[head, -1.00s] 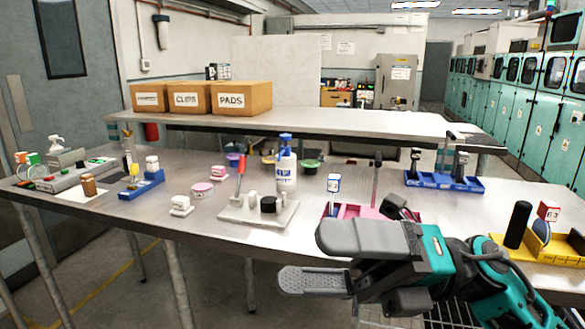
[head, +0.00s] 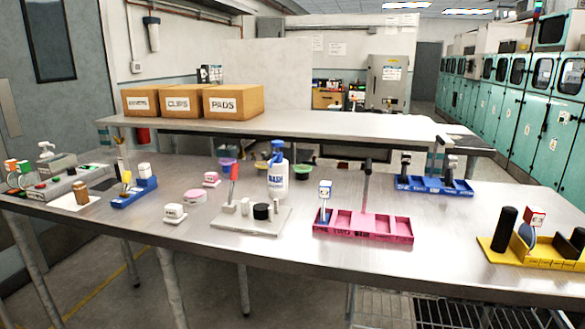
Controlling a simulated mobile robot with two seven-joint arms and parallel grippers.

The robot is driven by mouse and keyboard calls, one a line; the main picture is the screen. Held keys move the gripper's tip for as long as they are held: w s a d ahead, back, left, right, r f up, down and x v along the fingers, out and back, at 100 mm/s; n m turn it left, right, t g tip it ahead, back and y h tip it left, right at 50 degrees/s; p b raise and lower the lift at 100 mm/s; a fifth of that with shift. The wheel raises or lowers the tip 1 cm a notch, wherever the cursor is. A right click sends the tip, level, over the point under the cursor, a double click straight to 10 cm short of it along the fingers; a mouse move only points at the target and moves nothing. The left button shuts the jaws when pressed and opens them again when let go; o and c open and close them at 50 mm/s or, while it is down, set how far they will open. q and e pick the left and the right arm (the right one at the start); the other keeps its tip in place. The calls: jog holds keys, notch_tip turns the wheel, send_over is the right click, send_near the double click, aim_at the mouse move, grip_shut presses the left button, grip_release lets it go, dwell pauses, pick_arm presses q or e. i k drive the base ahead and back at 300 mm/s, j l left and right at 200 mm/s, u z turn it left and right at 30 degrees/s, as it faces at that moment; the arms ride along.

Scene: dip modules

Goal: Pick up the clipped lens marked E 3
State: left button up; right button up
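A yellow tray (head: 500,257) stands at the right end of the steel table. In it, a blue disc like a lens (head: 526,234) stands upright under a red-and-white tag block (head: 535,215). The marking on this block is too small to read surely, but looks like E 3. A black cylinder (head: 504,230) stands to the left of the disc in the same tray. A pink tray (head: 362,235) near the middle holds another upright blue piece with a white-and-blue tag (head: 325,189); its marking is unclear. Neither of my grippers is in view.
A blue tray (head: 436,187) with dark upright pieces stands further back. Bare table (head: 440,240) lies between the pink and yellow trays.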

aim_at(533, 217)
jog(key=z, duration=1.4)
